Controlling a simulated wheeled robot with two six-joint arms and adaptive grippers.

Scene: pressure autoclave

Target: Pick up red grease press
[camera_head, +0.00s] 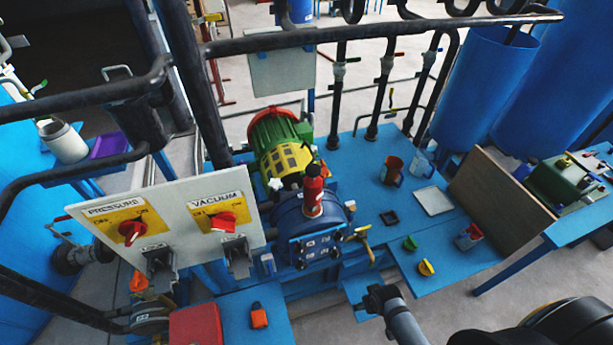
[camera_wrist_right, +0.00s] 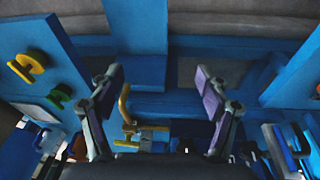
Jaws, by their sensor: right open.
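A red upright cylinder with a dark band and knob (camera_head: 313,197) stands on top of the blue pump housing (camera_head: 290,222) in the head view; it looks like the red grease press, though I cannot be sure. It is not clearly visible in the right wrist view. My right gripper (camera_wrist_right: 158,79) is open, its two purple-padded fingers wide apart with nothing held. A brass-yellow lever (camera_wrist_right: 125,105) shows between and beyond the fingers, apart from them. My left gripper is not in view.
The blue bench holds a red cup (camera_head: 392,171), a white tray (camera_head: 433,201), a green piece (camera_head: 410,243) and a yellow piece (camera_head: 426,268). A switch panel (camera_head: 165,222) stands at left. Dark pipe rails (camera_head: 400,27) cross the back. An orange bottle (camera_head: 259,316) lies in front.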

